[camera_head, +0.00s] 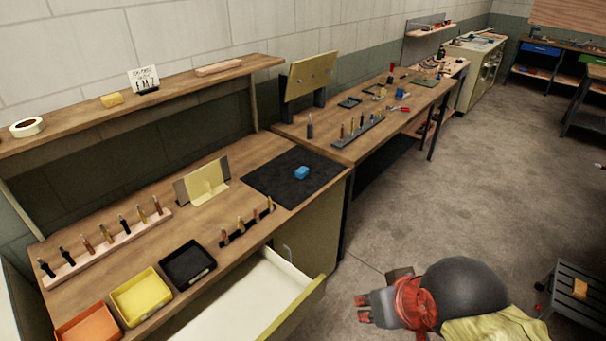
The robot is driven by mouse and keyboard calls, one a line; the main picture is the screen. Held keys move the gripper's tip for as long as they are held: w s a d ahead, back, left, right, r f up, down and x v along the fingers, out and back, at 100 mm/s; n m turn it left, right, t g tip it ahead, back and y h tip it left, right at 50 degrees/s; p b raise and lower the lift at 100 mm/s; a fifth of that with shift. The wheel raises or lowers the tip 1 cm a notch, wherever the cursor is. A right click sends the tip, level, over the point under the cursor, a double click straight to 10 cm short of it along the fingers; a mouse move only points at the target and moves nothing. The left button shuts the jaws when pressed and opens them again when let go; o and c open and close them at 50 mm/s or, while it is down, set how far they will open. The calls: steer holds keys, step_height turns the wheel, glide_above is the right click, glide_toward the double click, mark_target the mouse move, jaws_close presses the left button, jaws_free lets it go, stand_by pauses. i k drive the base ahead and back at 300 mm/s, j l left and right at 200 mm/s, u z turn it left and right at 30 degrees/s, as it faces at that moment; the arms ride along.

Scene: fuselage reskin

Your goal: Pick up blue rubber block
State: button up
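The blue rubber block (302,172) is a small bright blue piece. It lies on the black mat (270,182) at the right end of the near workbench. My gripper (363,309) is low at the bottom right, over the floor in front of the benches. It points left, and its two red fingertips look apart with nothing between them. It is well away from the block, to its lower right in the picture.
Below the mat, a drawer (262,304) stands pulled out from the near workbench (222,237). Pen-like tools in a dark rack (247,228) and a yellow holder (203,183) stand left of the block. A second bench (345,151) adjoins behind. Floor (420,215) is open to the right.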

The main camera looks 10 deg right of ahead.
mark_target(302, 172)
steer(key=u, duration=4.8)
steer(key=z, duration=4.8)
steer(key=i+l, duration=0.25)
steer(key=i, duration=0.15)
steer(key=i+l+u, duration=0.1)
steer(key=i, duration=0.3)
steer(key=l, duration=0.1)
